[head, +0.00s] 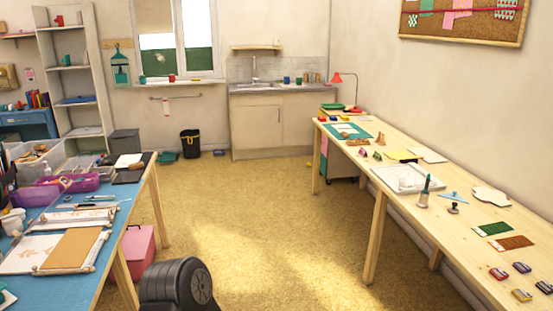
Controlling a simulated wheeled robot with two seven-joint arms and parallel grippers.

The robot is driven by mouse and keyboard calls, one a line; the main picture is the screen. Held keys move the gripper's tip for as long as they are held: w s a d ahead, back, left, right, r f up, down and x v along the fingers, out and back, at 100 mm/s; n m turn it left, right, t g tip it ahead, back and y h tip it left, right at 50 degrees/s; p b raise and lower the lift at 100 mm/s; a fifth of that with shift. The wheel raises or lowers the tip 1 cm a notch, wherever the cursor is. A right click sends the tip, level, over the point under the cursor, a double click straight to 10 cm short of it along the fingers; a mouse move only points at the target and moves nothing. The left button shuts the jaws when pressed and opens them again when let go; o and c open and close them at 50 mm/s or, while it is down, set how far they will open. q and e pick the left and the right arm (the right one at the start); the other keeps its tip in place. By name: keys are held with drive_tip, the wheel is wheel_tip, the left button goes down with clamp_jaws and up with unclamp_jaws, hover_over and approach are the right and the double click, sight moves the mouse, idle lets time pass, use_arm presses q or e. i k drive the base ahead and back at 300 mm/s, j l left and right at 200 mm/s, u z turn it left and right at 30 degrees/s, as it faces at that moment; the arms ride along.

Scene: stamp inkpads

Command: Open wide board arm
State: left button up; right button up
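No part of either gripper shows in the head view. On the blue-topped table at the left, a brown board (75,248) lies with pale wooden bars along its edges. Beside it, to the left, is a white sheet with a brown print (30,252). A second flat piece with wooden bars (79,216) lies just behind. I cannot tell which of these is the wide board, nor make out its arm or whether it is open.
Purple trays (78,184) and clear boxes stand at the back of the left table. A pink box (138,250) is on the floor beside it. The right table (470,262) holds stamps, ink pads and papers.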

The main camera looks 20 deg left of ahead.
sight(36, 272)
drive_tip(key=i+j+u, duration=0.2)
drive_tip(key=i+u, duration=1)
drive_tip(key=i+l+u, duration=0.2)
drive_tip(key=i+u, duration=0.2)
drive_tip(key=i+l+u, duration=0.4)
drive_tip(key=k+j, duration=0.1)
